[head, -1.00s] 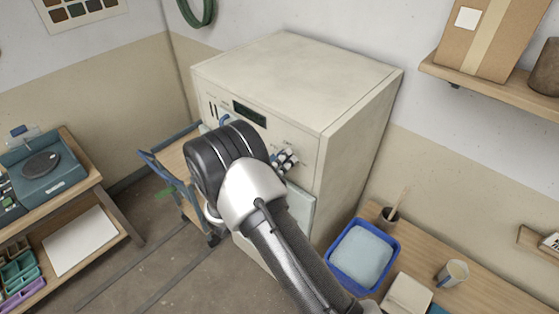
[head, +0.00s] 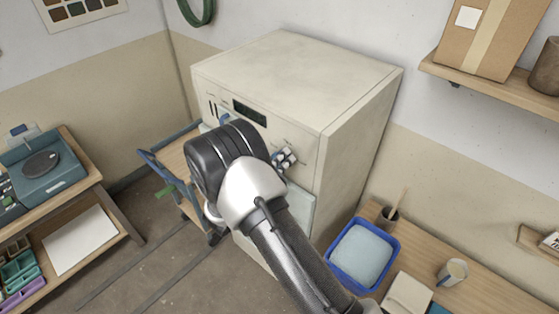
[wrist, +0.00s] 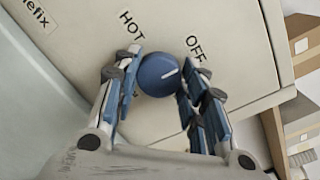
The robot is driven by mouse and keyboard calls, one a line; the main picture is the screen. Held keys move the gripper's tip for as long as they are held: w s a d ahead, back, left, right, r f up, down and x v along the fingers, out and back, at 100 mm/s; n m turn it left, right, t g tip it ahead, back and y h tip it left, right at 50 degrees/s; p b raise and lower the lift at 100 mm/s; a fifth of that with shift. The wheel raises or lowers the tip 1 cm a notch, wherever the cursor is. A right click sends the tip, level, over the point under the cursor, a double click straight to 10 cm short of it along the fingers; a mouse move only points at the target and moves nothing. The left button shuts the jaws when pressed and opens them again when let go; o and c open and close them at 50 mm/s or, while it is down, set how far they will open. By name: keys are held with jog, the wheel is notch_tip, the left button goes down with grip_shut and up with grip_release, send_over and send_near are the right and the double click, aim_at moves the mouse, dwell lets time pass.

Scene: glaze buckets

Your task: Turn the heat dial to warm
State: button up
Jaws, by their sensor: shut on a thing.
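The heat dial (wrist: 158,76) is a round blue knob with a white pointer line, on the cream panel in the wrist view. The line points right and slightly up, toward the OFF label (wrist: 196,46). The HOT label (wrist: 130,22) is above the dial to the left. Another mark below the dial is mostly hidden by the left finger. My gripper (wrist: 161,68) has its blue-padded fingers on both sides of the dial and is shut on it. In the head view my gripper (head: 284,158) is at the cabinet front (head: 308,145), and the dial cannot be made out.
The cream cabinet has a dark display (head: 249,113) left of my gripper. A blue-handled cart (head: 172,160) stands at its left. A bench at the right holds a blue tub (head: 392,243) and a mug (head: 453,273). Open floor lies in front at the left.

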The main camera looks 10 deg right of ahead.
jog(key=shift+f+m+b, duration=0.1)
jog(key=shift+m+b, duration=0.2)
jog(key=shift+b, duration=0.15)
jog(key=n+g+b, duration=0.1)
jog(key=n+b, duration=1)
jog(key=n+h+b, duration=0.1)
jog(key=n+b, duration=1)
jog(key=n, duration=0.1)
jog(key=n+g+b, duration=0.1)
jog(key=n+b, duration=1)
jog(key=n, duration=0.1)
jog(key=shift+f+g+h, duration=0.1)
jog(key=shift+g+h, duration=0.2)
jog(key=shift+h, duration=0.1)
jog(key=o, duration=1.1)
jog(key=shift+c, duration=0.2)
